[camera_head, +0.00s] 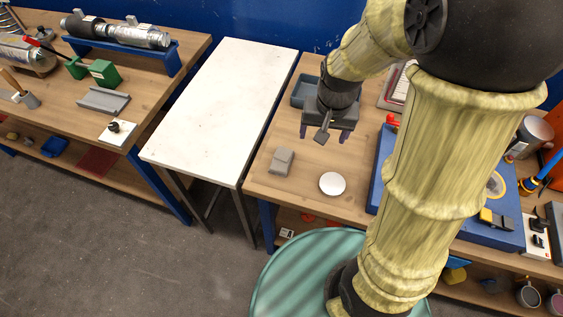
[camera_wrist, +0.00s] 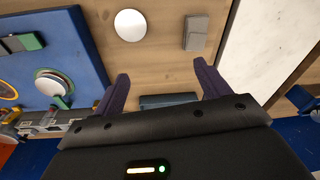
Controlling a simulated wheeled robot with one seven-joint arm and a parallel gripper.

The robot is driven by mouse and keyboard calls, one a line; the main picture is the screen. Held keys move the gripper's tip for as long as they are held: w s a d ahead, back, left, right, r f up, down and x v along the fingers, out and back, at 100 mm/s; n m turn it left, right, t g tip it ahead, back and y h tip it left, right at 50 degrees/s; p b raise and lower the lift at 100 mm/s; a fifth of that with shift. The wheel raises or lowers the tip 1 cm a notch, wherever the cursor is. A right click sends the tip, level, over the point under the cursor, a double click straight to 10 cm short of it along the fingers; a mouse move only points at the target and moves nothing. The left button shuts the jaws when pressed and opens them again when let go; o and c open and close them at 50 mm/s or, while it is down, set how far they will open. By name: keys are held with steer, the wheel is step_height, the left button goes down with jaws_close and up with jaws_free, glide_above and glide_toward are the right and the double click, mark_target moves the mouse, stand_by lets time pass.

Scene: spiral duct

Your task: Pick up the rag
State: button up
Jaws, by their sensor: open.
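The rag looks like a small grey folded pad (camera_head: 282,161) lying flat on the wooden table, near its left edge. In the wrist view it shows at the top right (camera_wrist: 196,32), beyond the fingertips. My gripper (camera_head: 324,134) hangs over the table with its fingers pointing down, behind and to the right of the rag in the head view. Its two purple fingers are spread in the wrist view (camera_wrist: 161,72), with nothing between them. The gripper is apart from the rag.
A white disc (camera_head: 332,183) lies right of the rag. A blue-grey tray (camera_head: 300,92) is behind my gripper. A blue board (camera_head: 382,150) with parts stands to the right. A bare white table (camera_head: 217,110) stands left, across a narrow gap.

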steer(key=w+a+f+m+g+b, duration=0.1)
steer(key=w+a+f+m, duration=0.1)
steer(key=w+a, duration=0.5)
steer(key=a, duration=0.3)
steer(key=shift+f+g, duration=0.2)
steer(key=shift+g, duration=0.1)
steer(key=p, duration=0.2)
glide_above(282, 158)
steer(key=f, duration=1.2)
steer(key=shift+a+f, duration=0.1)
steer(key=shift+a, duration=0.1)
steer(key=f, duration=0.2)
steer(key=f+p, duration=0.1)
steer(key=f, duration=0.1)
steer(key=shift+s+d+f, duration=0.1)
steer(key=shift+s+d, duration=0.05)
steer(key=shift+d, duration=0.1)
steer(key=shift+f, duration=0.55)
